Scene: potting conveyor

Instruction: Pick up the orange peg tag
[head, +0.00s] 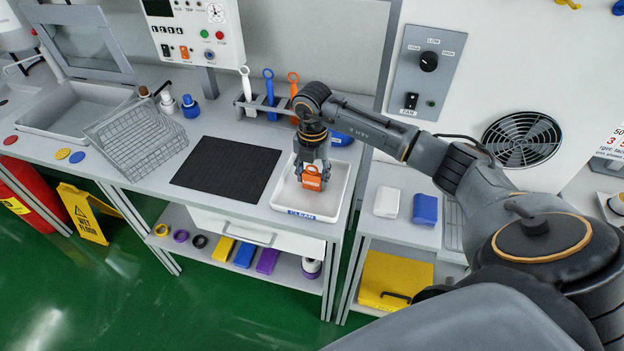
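The orange peg tag (312,179) is a small block with a narrower upper part. It shows over the white tray labelled CLEAN (338,205) at the right end of the workbench. My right gripper (312,172) points down at it, with fingertips on both sides of its upper part. I cannot tell whether the fingers press on it or whether its bottom touches the tray. My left gripper is not in view.
A black mat (226,168) and a wire basket (140,142) lie left of the tray. A tool rack (262,106) with white, blue and orange tools stands behind. A white block (387,203) and a blue block (425,209) sit on the right surface.

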